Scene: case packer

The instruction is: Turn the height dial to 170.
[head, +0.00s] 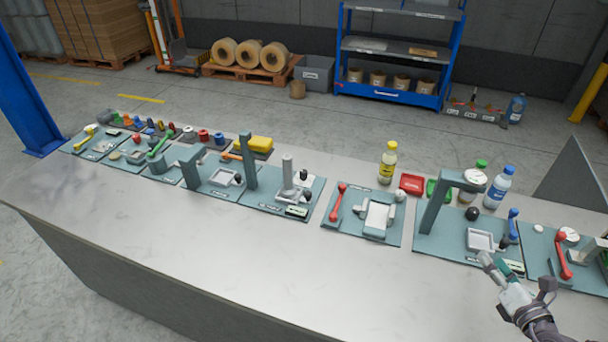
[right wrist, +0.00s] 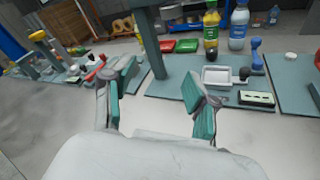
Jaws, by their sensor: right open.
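I cannot tell which control is the height dial, as the labels are too small to read. My right gripper (head: 488,266) is open and empty, above the front edge of a teal station plate (head: 440,243). Its two parted fingers fill the middle of the right wrist view (right wrist: 158,92). That plate carries a post with an overhanging arm, a round white gauge (head: 474,179), a black knob (head: 472,213), a grey tray (head: 480,240) and a blue lever (head: 513,224). A small pale readout box (right wrist: 256,98) lies right of the gripper in the wrist view; its figures are unreadable. My left gripper is out of view.
Right of it stands a plate with a red lever (head: 562,257); left, one with another red lever (head: 337,202) and a pale block (head: 377,217). A yellow bottle (head: 388,163), blue-capped bottle (head: 498,187) and red tray (head: 411,185) stand behind. The front counter (head: 240,260) is clear.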

